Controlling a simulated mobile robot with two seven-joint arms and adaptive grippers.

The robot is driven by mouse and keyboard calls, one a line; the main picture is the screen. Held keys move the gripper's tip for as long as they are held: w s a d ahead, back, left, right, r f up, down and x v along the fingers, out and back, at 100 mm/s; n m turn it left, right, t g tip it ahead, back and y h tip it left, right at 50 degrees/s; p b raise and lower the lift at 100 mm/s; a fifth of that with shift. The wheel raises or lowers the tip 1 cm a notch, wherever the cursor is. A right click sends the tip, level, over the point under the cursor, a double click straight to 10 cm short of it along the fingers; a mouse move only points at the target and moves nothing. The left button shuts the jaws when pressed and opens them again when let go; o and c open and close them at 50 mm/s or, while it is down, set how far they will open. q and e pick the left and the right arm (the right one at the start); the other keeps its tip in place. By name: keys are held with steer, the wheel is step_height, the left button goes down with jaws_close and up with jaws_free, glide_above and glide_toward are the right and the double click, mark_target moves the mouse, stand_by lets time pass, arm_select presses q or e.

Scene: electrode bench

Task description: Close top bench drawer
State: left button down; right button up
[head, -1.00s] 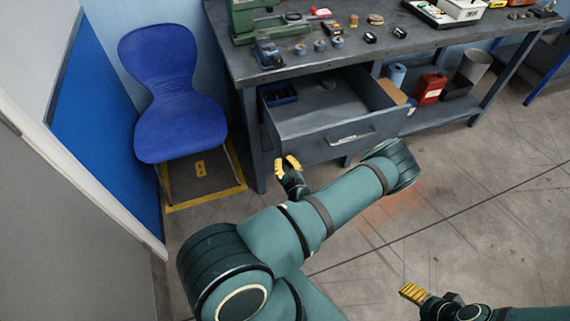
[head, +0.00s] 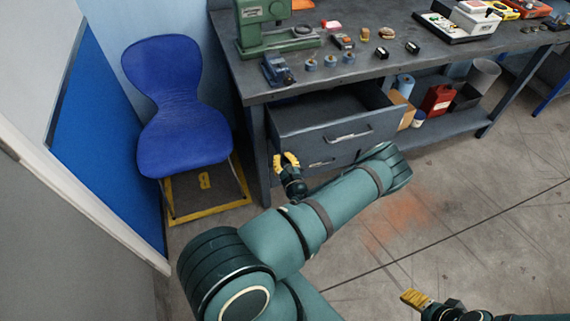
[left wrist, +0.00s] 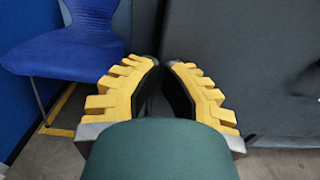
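The top bench drawer (head: 300,137) is partly open, its grey front with a silver handle standing out from under the bench top in the head view. A second handle shows on the lower drawer front (head: 318,163) below it. My left gripper (head: 285,159), with yellow fingers, is at the left end of these fronts; I cannot tell whether it touches. In the left wrist view its fingers (left wrist: 161,68) are partly apart and empty, with a dark grey panel beyond on the right. My right gripper (head: 412,298) is low over the floor, away from the bench; its finger gap is unclear.
The workbench (head: 390,62) carries a green machine (head: 262,28), a blue vise and small parts. A blue chair (head: 183,110) stands left of it. A red canister (head: 438,100) is on the lower shelf. The floor in front is clear.

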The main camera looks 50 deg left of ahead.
mark_target(271, 131)
arm_select(q)
steer(key=b+x, duration=0.2)
steer(key=x, duration=1.2)
steer(key=shift+r, duration=0.1)
arm_select(e)
steer(key=shift+x, duration=1.1)
steer(key=shift+w+d, duration=0.1)
steer(key=shift+d, duration=0.05)
